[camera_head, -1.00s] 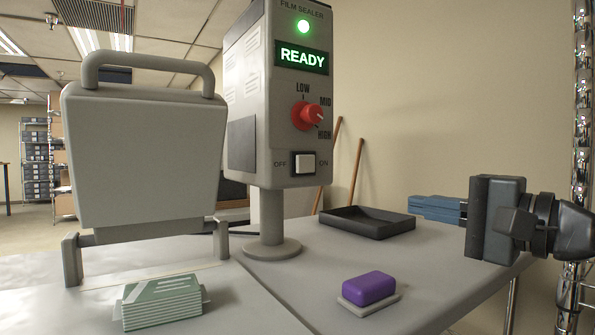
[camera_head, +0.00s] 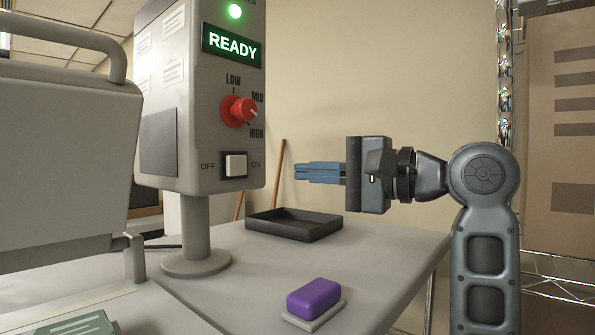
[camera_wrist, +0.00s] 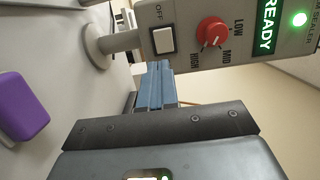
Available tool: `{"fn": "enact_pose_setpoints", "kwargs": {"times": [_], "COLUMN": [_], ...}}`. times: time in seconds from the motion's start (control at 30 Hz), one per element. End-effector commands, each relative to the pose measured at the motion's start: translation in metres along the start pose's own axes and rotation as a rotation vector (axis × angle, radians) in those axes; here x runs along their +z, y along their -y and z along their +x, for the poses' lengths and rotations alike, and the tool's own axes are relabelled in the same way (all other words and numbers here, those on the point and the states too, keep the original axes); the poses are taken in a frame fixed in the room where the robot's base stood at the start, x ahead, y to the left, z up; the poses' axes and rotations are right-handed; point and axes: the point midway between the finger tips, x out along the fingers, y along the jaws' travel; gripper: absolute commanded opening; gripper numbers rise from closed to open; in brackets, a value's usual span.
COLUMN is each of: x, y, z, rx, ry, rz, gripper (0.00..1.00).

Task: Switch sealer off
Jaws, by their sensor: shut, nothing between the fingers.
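The film sealer (camera_head: 160,125) is a grey box on a round post. Its green lamp is lit and its display (camera_head: 232,45) reads READY. The red dial (camera_head: 238,110) points between MID and HIGH. The white rocker switch (camera_head: 235,166) sits between the OFF and ON labels; which side is pressed is hard to tell. The switch also shows in the wrist view (camera_wrist: 162,40), with the picture turned sideways. My gripper (camera_head: 298,172) is shut and empty, to the right of the sealer at about switch height, pointing left and apart from it. Its blue fingers show in the wrist view (camera_wrist: 155,85).
A purple block (camera_head: 314,298) on a pale pad lies on the table (camera_head: 215,290) in front. A black tray (camera_head: 293,227) lies behind it. A raised grey lid with handle (camera_head: 65,160) stands at left, cards (camera_head: 80,325) before it. A chrome rack post (camera_head: 505,70) is at right.

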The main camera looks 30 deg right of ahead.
Motion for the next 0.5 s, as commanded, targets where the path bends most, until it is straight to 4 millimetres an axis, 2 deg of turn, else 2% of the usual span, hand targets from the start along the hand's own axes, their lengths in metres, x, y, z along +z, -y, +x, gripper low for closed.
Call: {"fn": "enact_pose_setpoints", "kwargs": {"times": [0.3, 0.5], "x": [0.001, 0.0], "y": [0.001, 0.001], "z": [0.063, 0.097], "rx": [0.001, 0.0], "ry": [0.002, 0.001], "rz": [0.001, 0.0], "gripper": [0.0, 0.0]}}
